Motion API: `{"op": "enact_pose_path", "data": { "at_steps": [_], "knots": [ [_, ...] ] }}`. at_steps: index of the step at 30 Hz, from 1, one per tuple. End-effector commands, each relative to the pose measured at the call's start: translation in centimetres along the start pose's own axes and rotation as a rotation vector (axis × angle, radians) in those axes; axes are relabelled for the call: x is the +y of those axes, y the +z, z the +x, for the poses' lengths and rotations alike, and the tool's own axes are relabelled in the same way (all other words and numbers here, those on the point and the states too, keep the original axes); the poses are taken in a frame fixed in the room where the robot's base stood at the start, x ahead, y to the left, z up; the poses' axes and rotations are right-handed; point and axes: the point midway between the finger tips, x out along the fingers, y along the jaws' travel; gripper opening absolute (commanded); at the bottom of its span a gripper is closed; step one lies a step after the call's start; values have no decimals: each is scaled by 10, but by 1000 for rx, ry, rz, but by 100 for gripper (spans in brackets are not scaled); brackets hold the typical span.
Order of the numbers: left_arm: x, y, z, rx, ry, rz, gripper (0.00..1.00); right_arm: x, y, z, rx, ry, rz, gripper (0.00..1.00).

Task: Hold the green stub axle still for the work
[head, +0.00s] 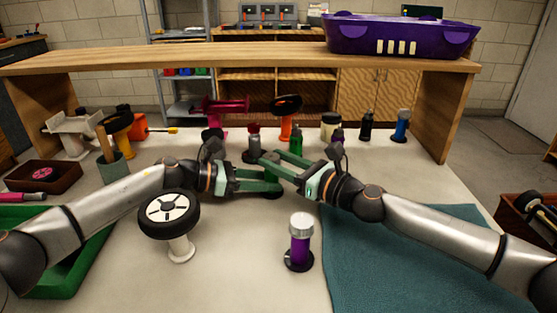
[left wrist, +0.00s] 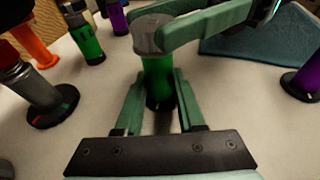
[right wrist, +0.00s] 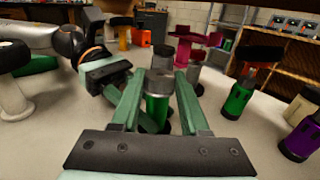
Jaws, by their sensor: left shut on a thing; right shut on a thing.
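The green stub axle stands upright on the table with a grey cap on top. Its green body (left wrist: 158,78) and grey cap (left wrist: 150,34) show in the left wrist view; the body (right wrist: 157,108) and cap (right wrist: 160,78) also show in the right wrist view. My left gripper (head: 276,185) is shut on the green body, low down. My right gripper (head: 268,160) is shut at the grey cap, above the left one. In the head view my grippers mostly hide the axle.
Behind the grippers stand a second green stub axle (head: 296,141), a grey-and-red one (head: 254,138) and other parts. A wheel on a white stand (head: 168,214) and a purple stub axle (head: 299,243) stand in front. A teal mat (head: 400,265) lies at right.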

Motion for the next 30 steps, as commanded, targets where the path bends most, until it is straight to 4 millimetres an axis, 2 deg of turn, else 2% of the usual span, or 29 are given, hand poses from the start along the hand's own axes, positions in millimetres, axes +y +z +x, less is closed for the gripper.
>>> {"op": "enact_pose_path", "data": {
  "at_steps": [12, 24, 25, 30],
  "knots": [
    [-2, 1, 1, -1, -6, -2, 0, 4, 1, 0, -6, -190, 3, 0],
    [-2, 0, 1, -1, -5, 0, 0, 4, 0, -1, -3, -207, 0, 0],
    [-2, 0, 1, -1, -5, 0, 0, 4, 0, -1, -3, -207, 0, 48],
    [-1, 0, 1, -1, -4, 0, 0, 4, 0, -1, -3, -206, 0, 67]
  ]
}}
